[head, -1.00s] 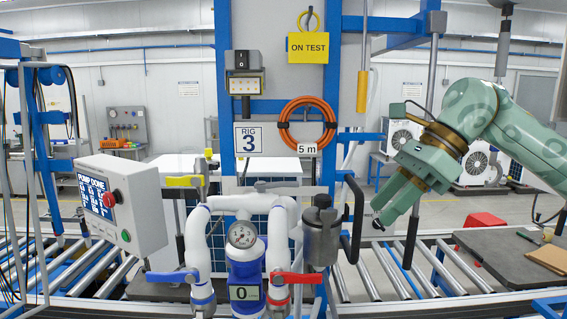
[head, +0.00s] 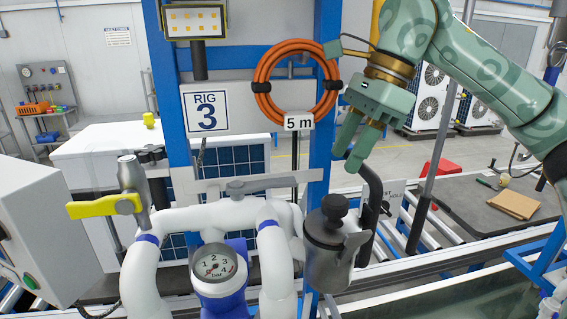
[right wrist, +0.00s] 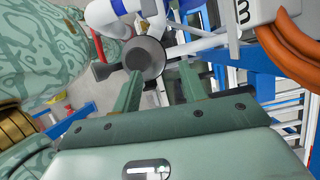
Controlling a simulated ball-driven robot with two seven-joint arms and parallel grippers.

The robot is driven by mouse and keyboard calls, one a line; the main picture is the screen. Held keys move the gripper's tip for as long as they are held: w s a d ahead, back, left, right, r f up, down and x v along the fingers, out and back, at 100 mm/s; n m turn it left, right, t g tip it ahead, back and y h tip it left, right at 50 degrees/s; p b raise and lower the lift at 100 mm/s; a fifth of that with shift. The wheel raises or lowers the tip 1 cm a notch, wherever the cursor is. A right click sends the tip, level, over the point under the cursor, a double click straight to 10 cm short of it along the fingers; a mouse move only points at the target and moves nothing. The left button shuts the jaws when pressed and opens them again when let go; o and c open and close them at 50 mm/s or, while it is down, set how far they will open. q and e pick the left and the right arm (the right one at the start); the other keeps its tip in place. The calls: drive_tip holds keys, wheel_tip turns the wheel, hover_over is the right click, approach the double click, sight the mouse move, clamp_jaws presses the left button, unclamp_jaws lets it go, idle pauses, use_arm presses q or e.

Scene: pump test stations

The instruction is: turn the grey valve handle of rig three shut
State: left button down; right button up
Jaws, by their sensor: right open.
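The grey valve handle (head: 277,182) is a flat lever on top of the white pipework, lying level and pointing right. It stands below the rig 3 sign (head: 206,108). My right gripper (head: 346,162) is open and empty, right of the handle and higher in the picture, apart from it. Its fingers point down near the black-handled grey metal pot (head: 330,250). In the right wrist view the open fingers (right wrist: 165,78) show before a round dark-grey top (right wrist: 145,57), probably the pot's. I cannot make out the grey handle there. My left gripper is not in view.
A yellow lever (head: 100,207) sits on the pipe at left, beside a white control box (head: 35,225). A pressure gauge (head: 214,267) stands in front. An orange hose coil (head: 262,85) hangs behind, near my right gripper. A dark board (head: 465,205) lies at right.

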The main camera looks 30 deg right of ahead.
approach(280, 180)
drive_tip(key=x, duration=0.4)
drive_tip(key=shift+w+f+p, duration=0.15)
drive_tip(key=shift+f+p, duration=0.15)
drive_tip(key=shift+f, duration=0.1)
drive_tip(key=shift+x, duration=1.1)
drive_tip(key=shift+a+f, duration=0.2)
drive_tip(key=shift+f, duration=0.2)
clamp_jaws()
